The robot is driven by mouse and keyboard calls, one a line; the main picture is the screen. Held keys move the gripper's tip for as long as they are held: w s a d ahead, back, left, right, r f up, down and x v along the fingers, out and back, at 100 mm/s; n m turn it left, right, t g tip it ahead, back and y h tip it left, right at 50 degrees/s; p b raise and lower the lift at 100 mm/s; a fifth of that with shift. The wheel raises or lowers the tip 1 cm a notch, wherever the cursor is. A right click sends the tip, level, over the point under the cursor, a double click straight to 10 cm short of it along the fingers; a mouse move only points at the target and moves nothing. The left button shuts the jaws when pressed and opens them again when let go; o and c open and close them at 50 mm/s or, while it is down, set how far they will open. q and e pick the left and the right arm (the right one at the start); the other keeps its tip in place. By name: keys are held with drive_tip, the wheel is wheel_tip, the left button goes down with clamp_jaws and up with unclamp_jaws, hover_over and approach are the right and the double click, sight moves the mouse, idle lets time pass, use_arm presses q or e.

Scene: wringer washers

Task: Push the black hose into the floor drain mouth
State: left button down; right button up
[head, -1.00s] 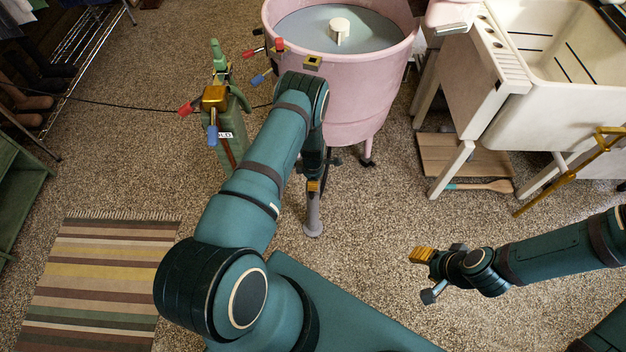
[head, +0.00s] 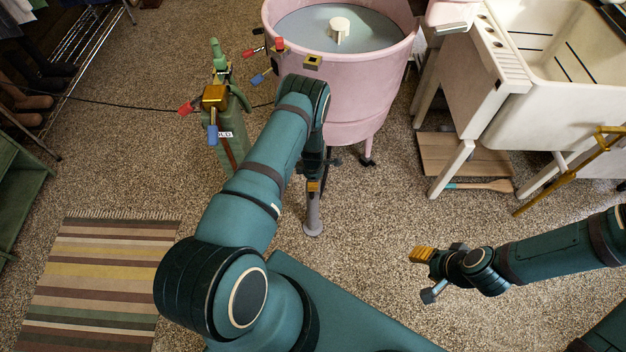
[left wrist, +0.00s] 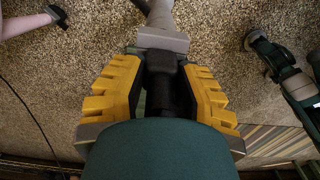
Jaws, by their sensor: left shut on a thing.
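My left gripper (head: 314,186) is low in front of the pink washer tub in the head view, mostly hidden by my own arm. In the left wrist view its yellow fingers (left wrist: 164,85) are shut on the black hose (left wrist: 163,92), a dark piece between them. A grey upright pipe (head: 313,217) stands on the floor right below this gripper, and its grey collar (left wrist: 163,40) meets the hose end in the wrist view. I cannot tell how far the hose sits in it. My right gripper (head: 422,255) is over bare floor at the right, and its finger gap does not show.
The pink tub (head: 350,100) stands just behind the left gripper. A green canister (head: 228,125) with red and blue handles is left of it. A white sink (head: 560,70) is at the back right, a striped rug (head: 95,280) at the left. Floor between the arms is clear.

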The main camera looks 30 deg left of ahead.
use_arm(q)
drive_tip(key=shift+s+f, duration=0.1)
drive_tip(key=shift+f, duration=0.05)
idle(0.8)
unclamp_jaws()
idle(0.6)
drive_tip(key=shift+r+p, duration=2.05)
drive_tip(key=shift+r, duration=1.55)
